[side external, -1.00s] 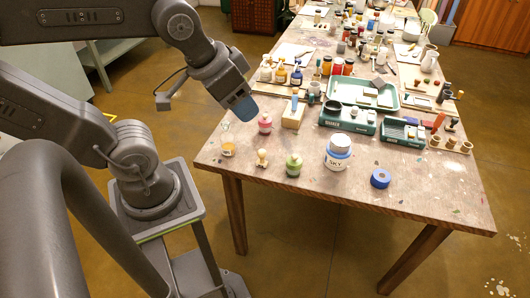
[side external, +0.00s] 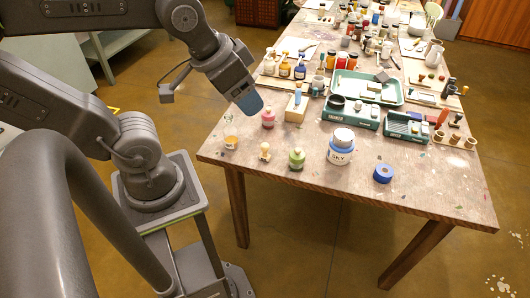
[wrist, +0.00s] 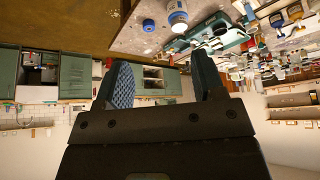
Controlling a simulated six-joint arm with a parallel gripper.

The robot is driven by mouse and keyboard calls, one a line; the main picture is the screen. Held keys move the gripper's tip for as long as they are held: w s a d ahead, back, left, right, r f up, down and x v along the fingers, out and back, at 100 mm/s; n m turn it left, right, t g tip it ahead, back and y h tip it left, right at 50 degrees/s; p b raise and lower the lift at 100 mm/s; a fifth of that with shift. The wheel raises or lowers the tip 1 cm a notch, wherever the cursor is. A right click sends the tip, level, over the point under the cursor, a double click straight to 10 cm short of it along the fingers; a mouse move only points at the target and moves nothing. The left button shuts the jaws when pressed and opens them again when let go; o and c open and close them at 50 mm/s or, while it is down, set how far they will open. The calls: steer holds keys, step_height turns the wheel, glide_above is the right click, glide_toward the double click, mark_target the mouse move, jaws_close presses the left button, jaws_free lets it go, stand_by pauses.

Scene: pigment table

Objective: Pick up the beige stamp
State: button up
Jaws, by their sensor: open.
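The beige stamp (side external: 265,152), a small piece with a rounded knob, stands near the front left edge of the table in the side view. It stands between a small amber jar (side external: 231,143) and a green bottle (side external: 297,159). My gripper (side external: 251,104), with blue finger pads, is above the table's left edge, behind and above the stamp and apart from it. In the wrist view my gripper (wrist: 163,82) is open with nothing between its fingers. I cannot make out the stamp in the wrist view.
A pink bottle (side external: 268,119) stands just below my gripper in the picture. A wooden block (side external: 296,112), a SKY jar (side external: 340,150) and a blue tape roll (side external: 383,174) stand to the right. The table's front strip is mostly bare.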

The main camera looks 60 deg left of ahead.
steer(key=w+a+f+n+g, duration=0.2)
steer(key=w+a+f+n, duration=0.1)
steer(key=w+f+n, duration=0.15)
steer(key=n+g, duration=0.4)
steer(key=n, duration=0.9)
glide_above(265, 152)
step_height(265, 152, down, 15)
steer(key=f, duration=0.5)
steer(key=a+f, duration=0.1)
steer(key=f, duration=0.1)
steer(key=shift+f, duration=0.35)
steer(key=shift+w+f, duration=0.2)
steer(key=shift+f, duration=2.8)
steer(key=shift+c, duration=0.3)
steer(key=c, duration=0.8)
